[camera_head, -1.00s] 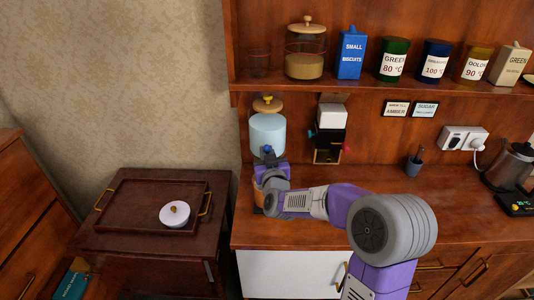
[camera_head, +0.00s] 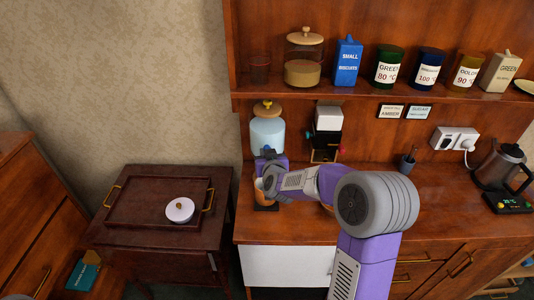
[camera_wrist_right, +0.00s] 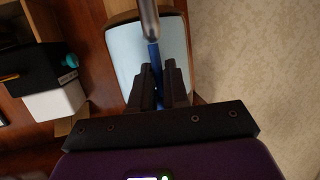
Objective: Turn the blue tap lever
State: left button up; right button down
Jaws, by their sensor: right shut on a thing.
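The drinks dispenser (camera_head: 267,134), a jar of pale blue liquid with a wooden lid, stands against the back panel at the left of the counter. My right gripper (camera_head: 268,158) is at its front. In the wrist view, the blue tap lever (camera_wrist_right: 154,58) runs between the two dark fingers of my right gripper (camera_wrist_right: 160,88), which are shut on it. A metal spout or rod (camera_wrist_right: 148,20) adjoins the lever. The lever is mostly hidden by my gripper in the head view.
An orange-brown vessel (camera_head: 259,190) stands on a dark base below my gripper, partly hidden by my arm. A black-and-white dispenser (camera_head: 327,125) is to the right. A shelf of canisters hangs above. A side table with a tray (camera_head: 140,205) stands left.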

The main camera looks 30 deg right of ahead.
jog(key=c, duration=1.2)
grip_release()
jog(key=shift+w+d+r, duration=0.1)
jog(key=shift+w+r, duration=0.05)
jog(key=shift+r, duration=0.2)
jog(key=shift+o, duration=0.4)
jog(key=shift+f, duration=0.15)
jog(key=v, duration=0.7)
jog(key=shift+s+p, duration=0.35)
